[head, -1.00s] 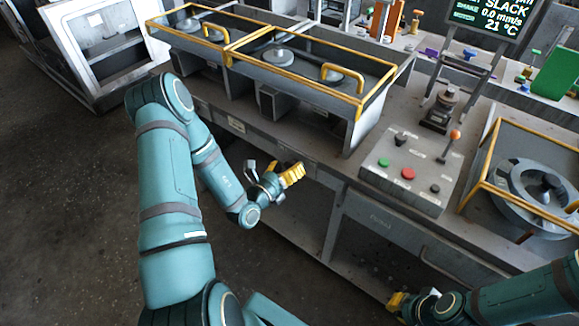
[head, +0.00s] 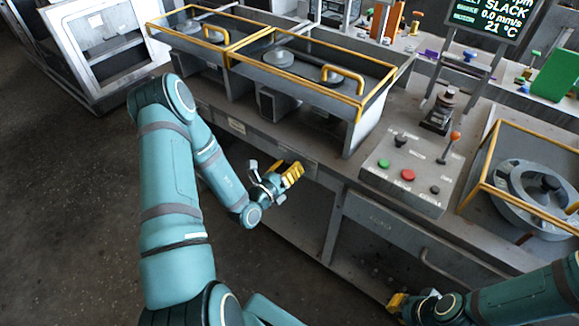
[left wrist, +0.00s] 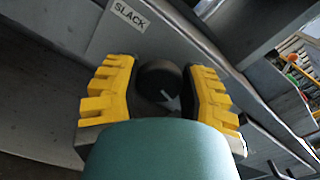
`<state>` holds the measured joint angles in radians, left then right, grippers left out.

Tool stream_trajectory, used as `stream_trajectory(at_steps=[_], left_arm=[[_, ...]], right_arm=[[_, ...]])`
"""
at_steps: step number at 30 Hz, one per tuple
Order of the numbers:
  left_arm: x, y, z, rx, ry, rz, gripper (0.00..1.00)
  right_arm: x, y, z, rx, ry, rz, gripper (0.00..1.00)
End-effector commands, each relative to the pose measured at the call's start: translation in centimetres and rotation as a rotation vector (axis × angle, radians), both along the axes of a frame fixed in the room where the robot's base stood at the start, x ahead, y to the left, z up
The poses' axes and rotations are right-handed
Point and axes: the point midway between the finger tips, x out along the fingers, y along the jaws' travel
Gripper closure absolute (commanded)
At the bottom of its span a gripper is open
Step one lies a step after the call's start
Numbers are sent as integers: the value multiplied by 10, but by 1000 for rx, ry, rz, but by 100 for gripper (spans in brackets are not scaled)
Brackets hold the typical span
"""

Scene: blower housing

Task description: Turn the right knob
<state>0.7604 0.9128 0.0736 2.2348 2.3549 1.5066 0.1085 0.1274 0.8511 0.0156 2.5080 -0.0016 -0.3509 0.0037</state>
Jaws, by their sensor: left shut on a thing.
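A dark round knob (left wrist: 160,84) with a pale pointer mark sits on the grey front panel, below and right of a "SLACK" label (left wrist: 129,15) in the left wrist view. My left gripper (left wrist: 160,92) has a yellow stepped finger on each side of the knob and is shut on it. In the head view this gripper (head: 291,174) is at the bench's front face, and the knob is hidden there. My right gripper (head: 397,301) is low at the bottom, away from the panel; its finger opening is unclear.
A control box (head: 410,178) with green and red buttons and an orange-tipped lever stands on the bench. Yellow-railed housings (head: 300,70) stand behind my left gripper. A display (head: 490,17) reads "SLACK". A handwheel (head: 545,190) is at the right. Open floor lies left.

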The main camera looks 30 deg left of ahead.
Motion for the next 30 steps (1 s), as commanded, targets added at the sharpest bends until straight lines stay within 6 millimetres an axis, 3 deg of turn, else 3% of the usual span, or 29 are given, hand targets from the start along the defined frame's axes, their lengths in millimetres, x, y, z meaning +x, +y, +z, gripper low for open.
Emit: stream_trajectory(at_steps=[21,30], left_arm=[[0,-3,0,489,-37,-1,92],[0,-3,0,596,-45,0,92]], right_arm=[[-2,0,11,1,6,1,100],[-3,0,12,1,6,1,100]])
